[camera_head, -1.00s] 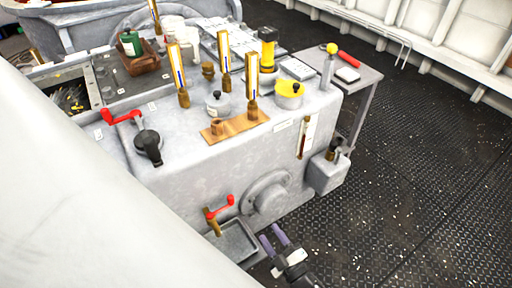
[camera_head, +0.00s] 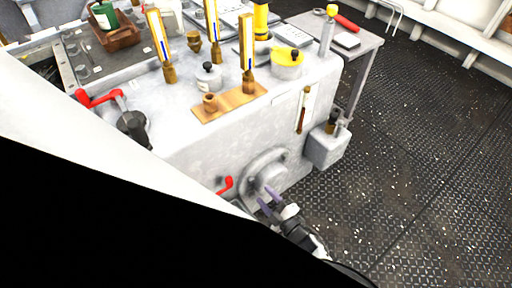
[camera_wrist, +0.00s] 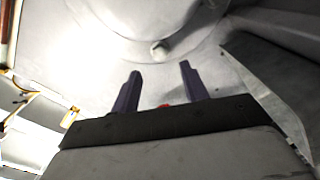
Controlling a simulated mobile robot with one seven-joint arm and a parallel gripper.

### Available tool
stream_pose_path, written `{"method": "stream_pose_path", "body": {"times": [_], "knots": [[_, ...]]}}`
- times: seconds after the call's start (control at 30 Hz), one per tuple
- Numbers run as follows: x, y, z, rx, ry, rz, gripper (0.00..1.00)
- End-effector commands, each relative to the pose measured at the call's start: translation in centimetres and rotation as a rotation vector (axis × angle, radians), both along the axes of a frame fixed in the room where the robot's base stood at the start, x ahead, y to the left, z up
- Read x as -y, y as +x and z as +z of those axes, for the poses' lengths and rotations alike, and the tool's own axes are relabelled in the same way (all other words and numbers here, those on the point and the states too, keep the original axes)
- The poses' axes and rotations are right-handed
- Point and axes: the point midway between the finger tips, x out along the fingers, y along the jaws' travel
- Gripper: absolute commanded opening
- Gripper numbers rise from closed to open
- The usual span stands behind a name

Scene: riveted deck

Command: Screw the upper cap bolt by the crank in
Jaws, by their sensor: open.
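The round grey cap (camera_head: 270,176) is on the front wall of the machine, with a bolt head (camera_head: 251,183) on its crank side. The red crank (camera_head: 225,186) is just left of the cap, partly hidden by my arm. My gripper (camera_head: 266,197) is open and empty in front of the cap's lower part. In the wrist view, a round bolt head (camera_wrist: 160,48) on the cap's flange shows just beyond and between the two purple fingers (camera_wrist: 160,70), apart from them. I cannot tell surely which bolt this is. A bit of red shows between the finger bases.
A small grey box (camera_head: 327,148) juts from the machine's right end. The machine top holds brass gauges (camera_head: 247,45), a wooden board (camera_head: 230,102) and a yellow-topped pot (camera_head: 288,63). A side table (camera_head: 365,50) stands behind right. The deck floor (camera_head: 410,180) at right is clear.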

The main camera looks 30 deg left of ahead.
Motion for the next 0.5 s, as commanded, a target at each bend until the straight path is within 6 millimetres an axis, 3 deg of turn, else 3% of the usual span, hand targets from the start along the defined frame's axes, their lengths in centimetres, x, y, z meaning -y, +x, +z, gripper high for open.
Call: {"method": "stream_pose_path", "body": {"times": [0.03,0.2,0.5], "knots": [[-1.3,0.2,0.1,0.000,0.003,0.004,0.45],[-3.9,1.2,0.0,0.000,0.001,0.003,0.45],[-5.6,1.9,0.0,0.000,-0.001,0.001,0.45]]}}
